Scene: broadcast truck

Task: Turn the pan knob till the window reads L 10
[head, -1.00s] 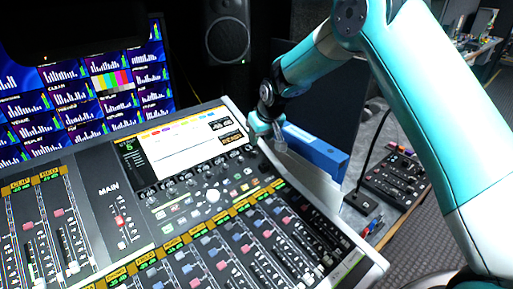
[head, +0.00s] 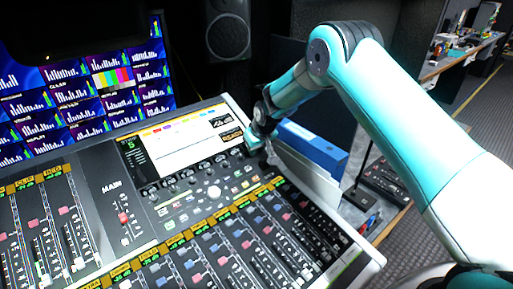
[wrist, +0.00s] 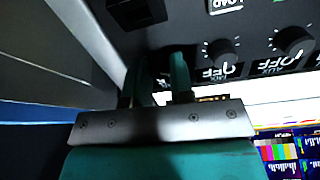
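My gripper (head: 258,146) reaches down to the right end of the knob row, beside the screen on the console. In the wrist view its two teal fingers (wrist: 161,68) stand apart with a narrow dark gap, in line with the row of knobs. Whether a knob sits between them is hidden. Two black knobs marked OFF, a near one (wrist: 222,48) and a farther one (wrist: 293,41), stand clear to the right of the fingers. Small amber readouts (head: 231,135) sit by the screen's right edge; their text is too small to read.
The console (head: 108,187) carries several faders and a white trackball (head: 214,192). A blue binder (head: 314,148) stands just right of my gripper. A speaker (head: 229,37) and a monitor wall (head: 60,95) are behind. A black item (wrist: 137,11) is near the fingers.

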